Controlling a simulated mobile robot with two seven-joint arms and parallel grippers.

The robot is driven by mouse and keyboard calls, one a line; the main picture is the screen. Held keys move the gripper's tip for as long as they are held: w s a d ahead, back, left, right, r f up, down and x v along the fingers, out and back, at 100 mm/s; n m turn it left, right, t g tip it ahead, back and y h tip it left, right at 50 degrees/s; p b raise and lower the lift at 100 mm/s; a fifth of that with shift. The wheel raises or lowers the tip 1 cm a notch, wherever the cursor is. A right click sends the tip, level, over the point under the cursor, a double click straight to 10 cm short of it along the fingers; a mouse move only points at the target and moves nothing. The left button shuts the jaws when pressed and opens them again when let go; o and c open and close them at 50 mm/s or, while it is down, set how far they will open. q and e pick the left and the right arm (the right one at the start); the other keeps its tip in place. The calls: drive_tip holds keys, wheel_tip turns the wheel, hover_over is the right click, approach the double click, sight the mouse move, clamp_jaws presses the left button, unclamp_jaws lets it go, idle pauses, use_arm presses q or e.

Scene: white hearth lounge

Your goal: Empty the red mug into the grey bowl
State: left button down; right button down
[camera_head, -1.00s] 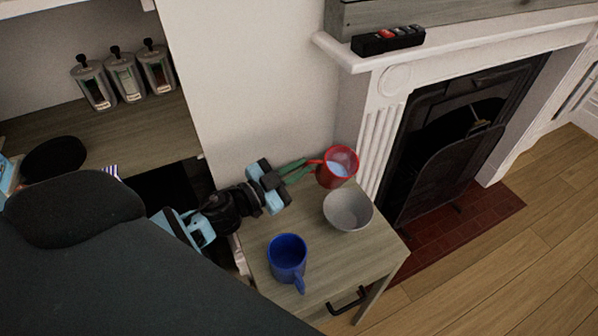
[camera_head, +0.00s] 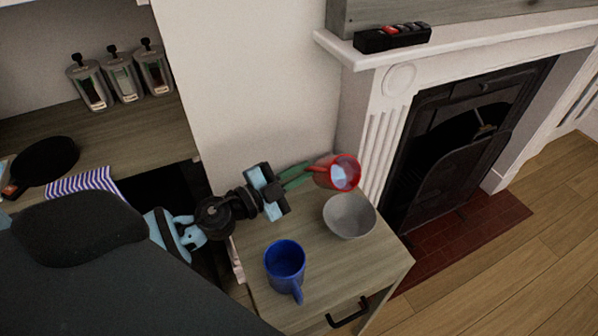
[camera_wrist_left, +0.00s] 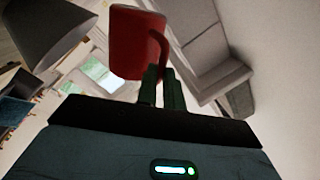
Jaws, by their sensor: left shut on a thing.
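The red mug (camera_head: 324,173) is held in the air just behind and above the grey bowl (camera_head: 350,216), tilted with its mouth toward the right and the camera. Something pale shows inside its mouth. My left gripper (camera_head: 308,172) has its green fingers shut on the mug's handle. The left wrist view also shows the red mug (camera_wrist_left: 136,43), with the fingers (camera_wrist_left: 161,88) at its handle. The grey bowl stands upright on the small wooden table, and no contents are clear in it. My right gripper is not in view.
A blue mug (camera_head: 285,262) stands on the small table (camera_head: 322,278), in front of the bowl and to its left. The white fireplace surround (camera_head: 385,125) rises close behind the bowl. A counter with several grey canisters is at upper left.

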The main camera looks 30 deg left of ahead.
use_arm(q)
drive_tip(key=m, duration=0.1)
drive_tip(key=d+m, duration=0.1)
drive_tip(key=m, duration=0.1)
drive_tip(key=d+m, duration=0.1)
drive_tip(key=shift+s+m, duration=0.25)
drive_tip(key=shift+m, duration=0.15)
drive_tip(key=shift+h+b, duration=0.3)
drive_tip(key=shift+b, duration=0.1)
drive_tip(key=shift+r, duration=0.2)
idle(0.8)
drive_tip(key=shift+d+m, duration=0.15)
drive_tip(key=shift+m, duration=0.15)
drive_tip(key=shift+d+r+m, duration=0.15)
drive_tip(key=shift+m, duration=0.15)
drive_tip(key=shift+d+p, duration=0.1)
drive_tip(key=shift+p, duration=0.2)
drive_tip(key=shift+s+d+r+m, duration=0.1)
drive_tip(key=shift+d+r+m, duration=0.05)
drive_tip(key=shift+m, duration=0.25)
